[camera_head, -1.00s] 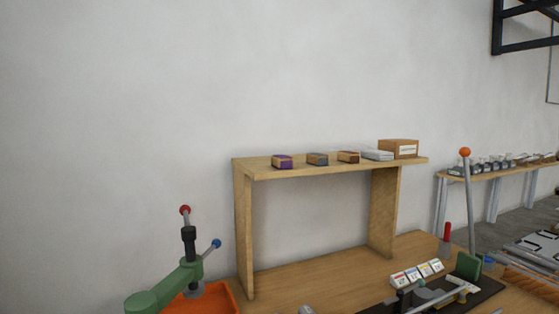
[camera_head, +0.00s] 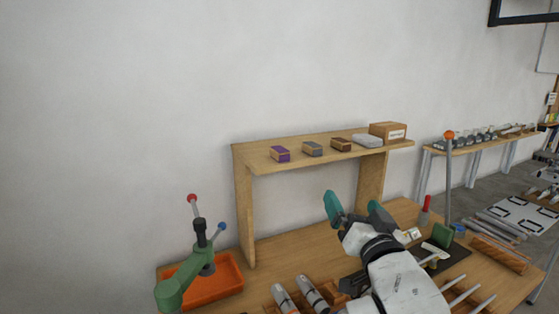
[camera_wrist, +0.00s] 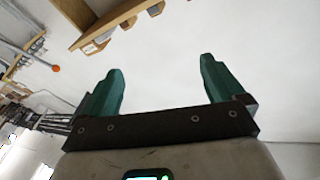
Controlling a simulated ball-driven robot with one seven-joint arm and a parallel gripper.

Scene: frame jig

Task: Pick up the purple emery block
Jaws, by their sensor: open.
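The purple emery block (camera_head: 280,154) sits at the left end of the raised wooden shelf (camera_head: 262,168), with a purple top and a tan side. My gripper (camera_head: 352,204) is open and empty, in front of the shelf and below its top, to the right of the purple block. In the wrist view my gripper (camera_wrist: 158,85) shows its two green fingers wide apart against the white wall. Small blocks on the shelf show at the top of the wrist view, but I cannot tell whether the purple one is among them.
A grey block (camera_head: 313,149), a brown block (camera_head: 341,145), a pale grey item (camera_head: 367,141) and a cardboard box (camera_head: 388,132) stand right of the purple block. An orange tray (camera_head: 228,283) and green lever tool (camera_head: 185,280) are at lower left. Space above the shelf is clear.

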